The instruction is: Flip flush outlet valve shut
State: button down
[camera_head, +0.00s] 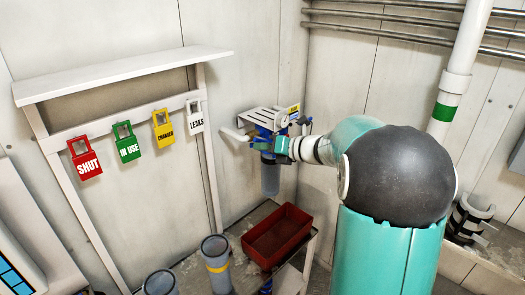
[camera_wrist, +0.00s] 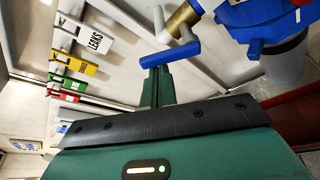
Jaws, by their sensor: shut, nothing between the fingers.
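A valve with a blue lever (camera_wrist: 171,55) and a brass body (camera_wrist: 183,17) shows at the top of the wrist view, beside a blue filter head (camera_wrist: 262,35). I cannot tell for certain that this is the flush outlet valve. My gripper (camera_wrist: 157,72) is shut and empty, with its fingertips right at the blue lever; I cannot tell whether they touch. In the head view my gripper (camera_head: 281,146) is at the front of the wall-mounted filter unit (camera_head: 268,120), above its grey-blue housing (camera_head: 270,178). My wrist hides part of the unit there.
Tags on a white rack (camera_head: 130,75) hang at left: red SHUT (camera_head: 85,158), green IN USE (camera_head: 126,142), yellow (camera_head: 163,128) and white LEAKS (camera_head: 195,116). A red bin (camera_head: 277,236) and clear canisters (camera_head: 216,262) stand below. A white pipe (camera_head: 462,65) runs at right.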

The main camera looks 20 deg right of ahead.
jog(key=m, duration=0.1)
jog(key=r+m+y, duration=0.1)
jog(key=shift+w+d+r+m, duration=0.1)
jog(key=shift+d+m, duration=0.25)
jog(key=shift+m, duration=0.05)
jog(key=m, duration=0.1)
jog(key=m+y, duration=0.1)
jog(key=d+r+m, duration=0.1)
jog(key=shift+w+d+r+m+t+y, duration=0.1)
jog(key=shift+w+m+t+y, duration=0.2)
jog(key=shift+m+y, duration=0.1)
